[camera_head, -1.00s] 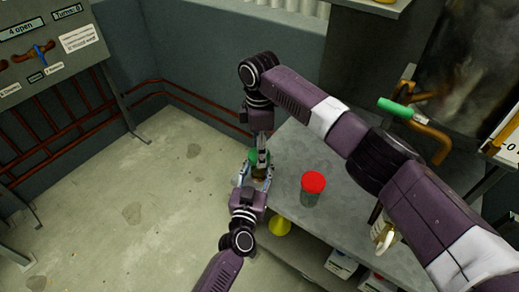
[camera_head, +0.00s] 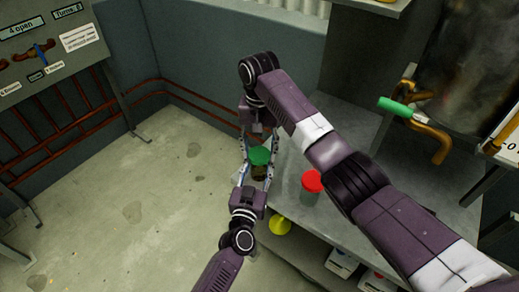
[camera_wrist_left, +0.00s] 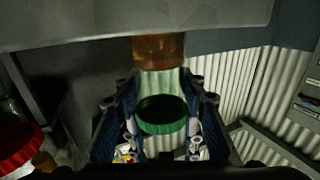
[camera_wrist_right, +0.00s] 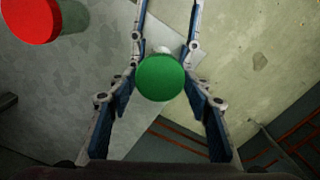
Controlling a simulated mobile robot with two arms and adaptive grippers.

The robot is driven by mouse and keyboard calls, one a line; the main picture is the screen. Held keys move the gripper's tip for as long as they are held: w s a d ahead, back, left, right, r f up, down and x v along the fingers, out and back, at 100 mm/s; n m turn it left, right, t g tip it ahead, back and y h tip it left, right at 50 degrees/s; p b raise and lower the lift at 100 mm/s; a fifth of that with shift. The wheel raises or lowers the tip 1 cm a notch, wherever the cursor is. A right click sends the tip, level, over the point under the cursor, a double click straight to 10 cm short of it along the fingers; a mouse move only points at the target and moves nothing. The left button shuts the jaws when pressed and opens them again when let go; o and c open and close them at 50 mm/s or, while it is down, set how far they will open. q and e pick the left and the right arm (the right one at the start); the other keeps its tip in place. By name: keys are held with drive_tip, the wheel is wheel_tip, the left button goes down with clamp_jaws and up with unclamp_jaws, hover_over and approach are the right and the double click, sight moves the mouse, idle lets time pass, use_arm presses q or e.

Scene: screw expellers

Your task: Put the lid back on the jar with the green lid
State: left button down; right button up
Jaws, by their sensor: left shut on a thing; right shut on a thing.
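The jar (camera_head: 259,173) has brownish contents and a green lid (camera_head: 259,155) at its top. My left gripper (camera_head: 256,168) is shut on the jar from the side; the left wrist view shows its pads on either side of the glass (camera_wrist_left: 158,55). My right gripper (camera_head: 260,151) points down from above and is shut on the green lid, which shows between its pads in the right wrist view (camera_wrist_right: 160,77). The lid appears to sit over the jar's mouth; how tightly it is seated cannot be told.
A second jar with a red lid (camera_head: 312,181) stands close by on the grey metal table (camera_head: 372,210). A yellow object (camera_head: 280,224) is below the table's edge. A pipe with a green handle (camera_head: 397,107) is at the right. Open floor lies to the left.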

drive_tip(key=m, duration=0.6)
drive_tip(key=shift+a, duration=0.1)
drive_tip(key=m, duration=1)
drive_tip(key=shift+w+m, duration=0.1)
drive_tip(key=shift+m, duration=0.3)
drive_tip(key=o, duration=0.7)
drive_tip(key=shift+o, duration=0.2)
